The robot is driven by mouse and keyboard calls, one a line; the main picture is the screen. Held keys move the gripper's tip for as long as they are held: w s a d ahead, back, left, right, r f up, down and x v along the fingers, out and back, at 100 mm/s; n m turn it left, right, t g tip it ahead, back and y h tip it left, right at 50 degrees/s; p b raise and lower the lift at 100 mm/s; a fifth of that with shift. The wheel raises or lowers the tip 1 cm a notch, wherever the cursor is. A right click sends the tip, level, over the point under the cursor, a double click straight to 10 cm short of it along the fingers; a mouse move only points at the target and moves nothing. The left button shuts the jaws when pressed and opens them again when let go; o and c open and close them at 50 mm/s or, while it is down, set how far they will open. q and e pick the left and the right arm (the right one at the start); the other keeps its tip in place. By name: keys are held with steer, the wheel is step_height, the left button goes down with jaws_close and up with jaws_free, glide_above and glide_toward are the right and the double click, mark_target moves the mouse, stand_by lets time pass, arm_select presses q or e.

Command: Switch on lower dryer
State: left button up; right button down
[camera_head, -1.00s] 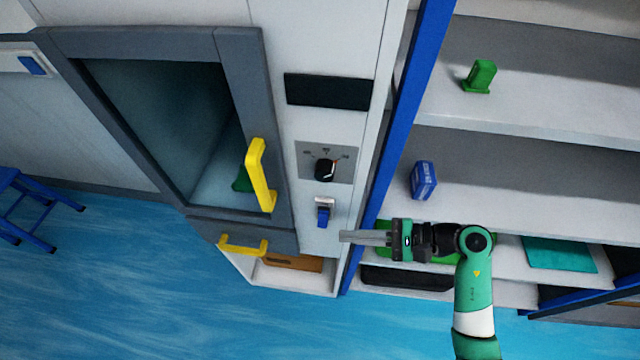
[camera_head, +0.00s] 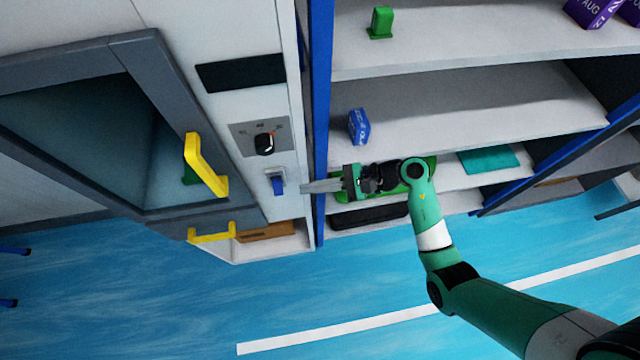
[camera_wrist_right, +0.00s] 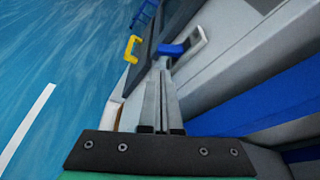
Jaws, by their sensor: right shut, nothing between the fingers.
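The dryer (camera_head: 190,55) is a white machine with a grey-framed dark glass door and a yellow handle (camera_head: 204,168). Below its black rotary knob (camera_head: 264,143) sits a blue switch (camera_head: 278,186) in a white surround. The blue switch (camera_wrist_right: 172,50) also shows in the right wrist view, just beyond the fingertips. My right gripper (camera_head: 303,188) is shut and empty, pointing left at the switch from its right side. Its fingers show in the wrist view (camera_wrist_right: 160,75); whether they touch the switch I cannot tell. My left gripper is out of view.
A blue upright post (camera_head: 320,110) and shelves (camera_head: 450,115) stand right of the dryer. They hold a small green object (camera_head: 381,22) and a blue box (camera_head: 358,127). A lower yellow handle (camera_head: 212,235) juts out. The blue floor (camera_head: 150,310) in front is clear.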

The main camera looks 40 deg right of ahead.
mark_target(278, 189)
steer(key=b+x, duration=0.1)
steer(key=x, duration=0.4)
steer(key=shift+w+a+f, duration=0.1)
steer(key=shift+w+a, duration=0.1)
steer(key=shift+a, duration=0.05)
steer(key=shift+s+r+m+g+p, duration=0.1)
steer(key=shift+r+m+g+p, duration=0.15)
steer(key=shift+m+g+p, duration=0.4)
steer(key=m+p, duration=0.1)
steer(key=r+m+g+y+p, duration=0.1)
steer(key=m+p, duration=0.1)
steer(key=m, duration=0.1)
steer(key=shift+s+a+r+g+y+p, duration=0.2)
steer(key=shift+s+a+g+y+p, duration=0.05)
steer(key=shift+s+g+y+p, duration=0.1)
stand_by(0.3)
steer(key=shift+a+r+p, duration=0.1)
steer(key=shift+r+p, duration=0.5)
steer(key=shift+r, duration=0.25)
